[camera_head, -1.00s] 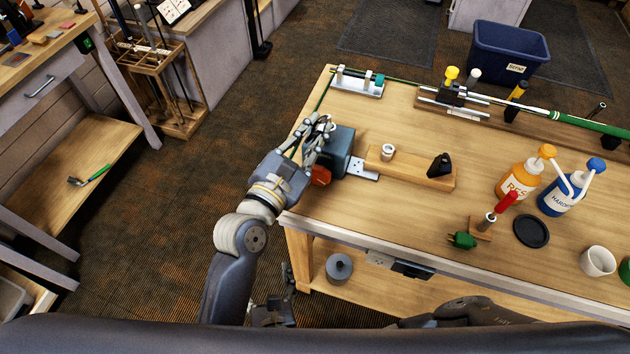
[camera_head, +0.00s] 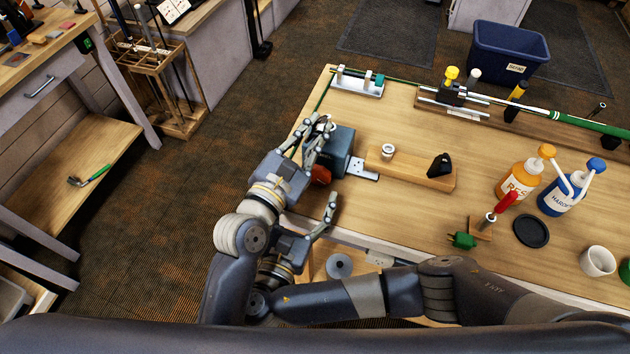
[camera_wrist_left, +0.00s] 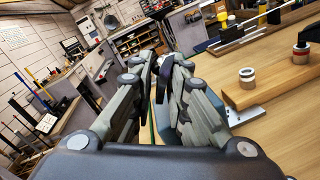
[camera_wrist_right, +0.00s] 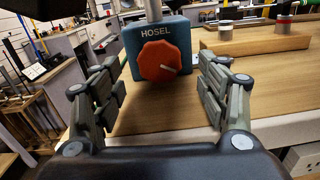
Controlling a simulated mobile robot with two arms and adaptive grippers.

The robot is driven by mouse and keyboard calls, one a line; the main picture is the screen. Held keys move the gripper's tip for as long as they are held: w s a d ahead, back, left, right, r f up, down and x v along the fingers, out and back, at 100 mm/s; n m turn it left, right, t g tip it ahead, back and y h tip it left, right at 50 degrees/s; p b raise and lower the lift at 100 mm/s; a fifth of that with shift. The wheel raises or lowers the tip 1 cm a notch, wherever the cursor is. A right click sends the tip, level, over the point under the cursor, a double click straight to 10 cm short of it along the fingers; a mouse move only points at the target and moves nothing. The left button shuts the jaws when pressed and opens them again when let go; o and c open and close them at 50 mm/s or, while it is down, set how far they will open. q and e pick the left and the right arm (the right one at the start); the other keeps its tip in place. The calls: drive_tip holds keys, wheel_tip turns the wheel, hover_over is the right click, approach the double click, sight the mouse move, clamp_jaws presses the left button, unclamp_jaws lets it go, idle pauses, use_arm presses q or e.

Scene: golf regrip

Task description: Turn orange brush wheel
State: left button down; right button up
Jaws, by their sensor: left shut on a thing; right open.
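The orange brush wheel (camera_head: 320,175) is a faceted knob on the front of a blue-grey box (camera_head: 339,148) at the table's left end. In the right wrist view the wheel (camera_wrist_right: 165,62) shows full face with a white mark pointing right, under the word HOSEL. My open, empty right gripper (camera_wrist_right: 163,74) faces it, fingers spread to either side and apart from it. In the head view my right gripper (camera_head: 328,212) is just below the wheel. My left gripper (camera_head: 325,125) is shut beside the box's top; what it holds is mostly hidden, a dark part (camera_wrist_left: 163,80) between its fingers.
A wooden block (camera_head: 410,168) with a metal ring and a black stand lies right of the box. Two bottles, orange (camera_head: 520,180) and blue (camera_head: 570,190), stand farther right. A long green-ended shaft (camera_head: 590,124) lies along the back.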

sight(318, 178)
drive_tip(key=shift+x, duration=2.05)
drive_tip(key=c, duration=1.1)
drive_tip(key=shift+o, duration=0.2)
drive_tip(key=shift+d+f+m, duration=0.1)
drive_tip(key=shift+m, duration=1.5)
drive_tip(key=o, duration=1.1)
drive_tip(key=shift+c, duration=0.2)
drive_tip(key=shift+s, duration=0.1)
